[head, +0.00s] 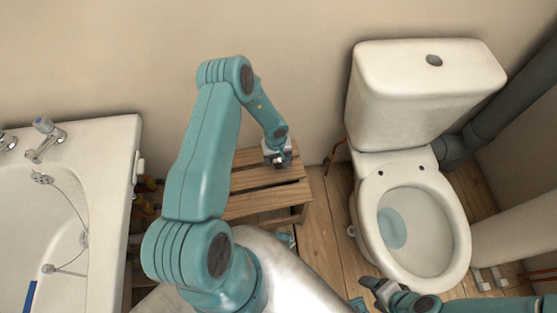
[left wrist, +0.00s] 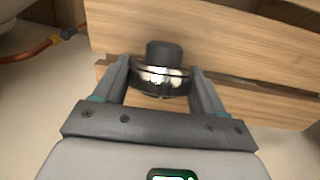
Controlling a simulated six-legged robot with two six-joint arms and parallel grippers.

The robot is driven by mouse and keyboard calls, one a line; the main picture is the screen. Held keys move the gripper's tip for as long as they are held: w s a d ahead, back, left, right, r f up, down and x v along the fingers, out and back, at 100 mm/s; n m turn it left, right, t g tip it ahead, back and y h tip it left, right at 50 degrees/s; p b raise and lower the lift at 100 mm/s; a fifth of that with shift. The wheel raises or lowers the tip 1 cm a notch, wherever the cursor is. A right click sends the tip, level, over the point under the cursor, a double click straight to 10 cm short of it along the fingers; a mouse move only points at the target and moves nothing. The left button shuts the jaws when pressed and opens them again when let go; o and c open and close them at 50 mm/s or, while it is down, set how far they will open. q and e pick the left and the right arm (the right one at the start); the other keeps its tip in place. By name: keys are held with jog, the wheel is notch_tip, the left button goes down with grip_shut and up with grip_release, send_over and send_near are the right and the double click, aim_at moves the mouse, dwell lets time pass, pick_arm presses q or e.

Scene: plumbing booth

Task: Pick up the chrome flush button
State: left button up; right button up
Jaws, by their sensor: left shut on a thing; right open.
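The chrome flush button (left wrist: 160,82) shows in the left wrist view as a shiny round chrome piece with a dark cylindrical part on it. My left gripper (head: 280,162) is shut on it, with one finger on each side. In the head view the gripper is over the slatted wooden stool (head: 270,176) and mostly hides the button. Whether the button still touches the slats I cannot tell. My right gripper (head: 364,293) is open and empty, low in front of the toilet.
The white toilet (head: 422,240) stands at the right; its cistern (head: 425,95) has a dark round opening (head: 434,60) in the lid. A white bathtub (head: 110,150) with taps is at the left. A grey pipe (head: 510,95) runs beside the cistern. Wooden floor (head: 325,225) lies between stool and toilet.

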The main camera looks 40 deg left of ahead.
pick_arm(q)
notch_tip(320, 180, up, 20)
jog(key=p, duration=0.7)
jog(key=shift+r, duration=0.1)
jog(key=w+d+r+m+p, duration=0.2)
jog(key=w+d+r+p, duration=0.3)
jog(key=r, duration=0.5)
jog(key=w+d+r+m+p, duration=0.2)
jog(key=w+d+r, duration=0.2)
jog(key=d+r, duration=0.45)
jog(key=s+d+r+m+p, duration=0.1)
jog(key=s+d+r+m, duration=0.1)
jog(key=r, duration=0.3)
jog(key=s+d+r+m+p, duration=0.1)
jog(key=s+d+r+m, duration=0.1)
jog(key=r+m, duration=0.3)
jog(key=shift+s+d+r+g+p, duration=0.35)
jog(key=shift+s+r, duration=0.15)
jog(key=shift+s, duration=0.4)
